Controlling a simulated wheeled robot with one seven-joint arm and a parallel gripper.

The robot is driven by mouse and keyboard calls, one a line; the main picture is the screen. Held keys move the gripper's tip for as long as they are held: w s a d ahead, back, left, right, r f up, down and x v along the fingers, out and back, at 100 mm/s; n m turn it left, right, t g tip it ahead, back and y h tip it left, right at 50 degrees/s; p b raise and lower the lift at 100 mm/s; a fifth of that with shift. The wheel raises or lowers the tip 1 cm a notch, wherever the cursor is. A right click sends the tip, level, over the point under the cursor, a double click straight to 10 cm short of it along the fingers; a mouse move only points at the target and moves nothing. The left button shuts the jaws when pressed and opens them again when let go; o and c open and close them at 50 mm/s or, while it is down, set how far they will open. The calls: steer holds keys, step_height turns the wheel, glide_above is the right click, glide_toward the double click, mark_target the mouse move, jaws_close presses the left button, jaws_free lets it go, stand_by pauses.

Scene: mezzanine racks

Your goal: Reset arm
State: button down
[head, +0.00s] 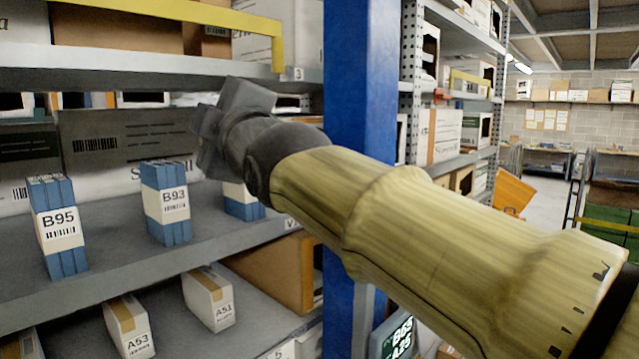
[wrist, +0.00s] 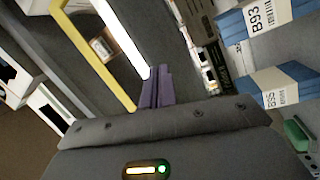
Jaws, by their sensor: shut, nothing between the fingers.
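My arm reaches from the lower right of the head view toward the shelves at the left, and its grey wrist end is in front of the shelf with the blue boxes. The fingers are hard to make out there. In the wrist view my gripper (wrist: 156,72) shows two purple fingers close together, shut with nothing between them. The blue box bundle B93 (head: 166,203) and the bundle B95 (head: 57,226) stand upright on the shelf, apart from my gripper. They also show at the right of the wrist view, B93 (wrist: 262,20) above B95 (wrist: 272,88).
A blue rack post (head: 352,70) stands behind my arm. A yellow bar (head: 277,52) edges the upper shelf and also shows in the wrist view (wrist: 92,52). White boxes A53 (head: 129,325) and A51 (head: 209,299) stand on the lower shelf. An aisle (head: 545,205) opens at the right.

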steer(key=w+d+f+m+g+h, duration=0.25)
steer(key=d+f+m, duration=0.2)
steer(key=f, duration=0.65)
steer(key=w+d+f+m+g+h, duration=0.1)
steer(key=w+d+f+m+h, duration=0.3)
steer(key=f, duration=0.7)
steer(key=d+f+m+g+h, duration=0.2)
steer(key=d+f, duration=0.4)
steer(key=f, duration=0.5)
steer(key=s+d+f+m+g+h, duration=0.1)
steer(key=s+d+f+m+g, duration=0.1)
steer(key=s+d+f, duration=0.3)
steer(key=s+d+f+m+g+h, duration=0.1)
steer(key=s+d+f+m+g, duration=0.2)
steer(key=f, duration=0.7)
steer(key=s+d+f+m+g+h, duration=0.1)
steer(key=s+d+f+m+g, duration=0.2)
steer(key=s+d+f+m, duration=0.2)
steer(key=s+d+f, duration=0.2)
steer(key=s+f, duration=0.1)
steer(key=s, duration=0.1)
steer(key=shift+f+m, duration=0.3)
steer(key=shift+m, duration=0.05)
steer(key=shift+s, duration=0.15)
